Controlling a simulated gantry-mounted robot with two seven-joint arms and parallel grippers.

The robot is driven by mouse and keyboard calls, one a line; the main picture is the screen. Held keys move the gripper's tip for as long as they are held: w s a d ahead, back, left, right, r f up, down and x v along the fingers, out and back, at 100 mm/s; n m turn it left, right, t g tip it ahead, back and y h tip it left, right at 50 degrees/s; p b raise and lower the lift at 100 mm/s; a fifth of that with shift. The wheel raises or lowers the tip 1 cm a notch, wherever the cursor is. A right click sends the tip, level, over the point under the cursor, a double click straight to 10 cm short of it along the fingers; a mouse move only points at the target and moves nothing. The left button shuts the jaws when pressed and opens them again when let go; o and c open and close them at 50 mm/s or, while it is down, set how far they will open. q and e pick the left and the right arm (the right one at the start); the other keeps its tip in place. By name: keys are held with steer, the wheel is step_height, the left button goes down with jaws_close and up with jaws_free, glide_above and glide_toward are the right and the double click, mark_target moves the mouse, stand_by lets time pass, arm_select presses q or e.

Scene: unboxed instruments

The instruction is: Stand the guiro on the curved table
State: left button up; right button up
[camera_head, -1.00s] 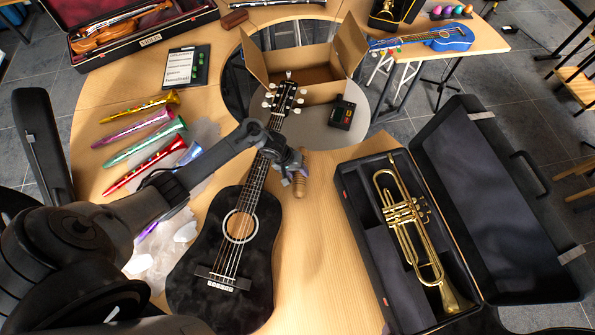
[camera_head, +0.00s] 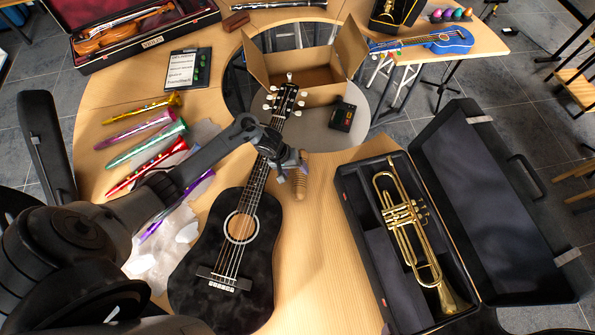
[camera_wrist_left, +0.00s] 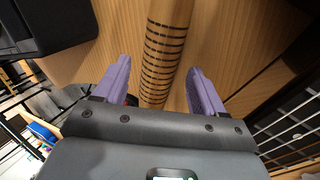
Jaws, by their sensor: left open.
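The guiro (camera_head: 301,181) is a light brown wooden piece just right of the black guitar's neck in the head view, partly hidden by my left gripper. In the left wrist view the guiro (camera_wrist_left: 166,42) shows as a wooden cylinder with dark ridges, against the wood table surface. My left gripper (camera_head: 302,161) is at the guiro. Its two purple fingers (camera_wrist_left: 158,72) are apart, one on each side of the guiro, with gaps visible. The curved table (camera_head: 325,235) is light wood. My right gripper is not in view.
The black guitar (camera_head: 240,228) lies left of the guiro. An open trumpet case (camera_head: 352,204) stands to the right, and an open cardboard box (camera_head: 343,52) behind. A small black device (camera_head: 342,115) sits near the box. Bare table lies between guitar and trumpet case.

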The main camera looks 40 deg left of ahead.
arm_select(q)
steer(key=p+v, duration=0.2)
steer(key=v, duration=0.6)
steer(key=s+d+r+m+t+y, duration=0.2)
steer(key=s+d+m+t, duration=0.15)
steer(key=d+m, duration=0.45)
steer(key=s+d+r+g, duration=0.1)
steer(key=s+d+r, duration=0.1)
steer(key=s+r, duration=0.2)
steer(key=s+d+r+m+g+y, duration=0.1)
steer(key=s+r, duration=0.4)
steer(key=s, duration=0.6)
steer(key=shift+d+r+m+g, duration=0.15)
steer(key=shift+d+m+g, duration=0.2)
steer(key=shift+d, duration=0.25)
steer(key=shift+r, duration=0.1)
step_height(320, 180, up, 17)
steer(key=p, duration=1.7)
steer(key=shift+r+p, duration=0.15)
steer(key=shift+p, duration=0.2)
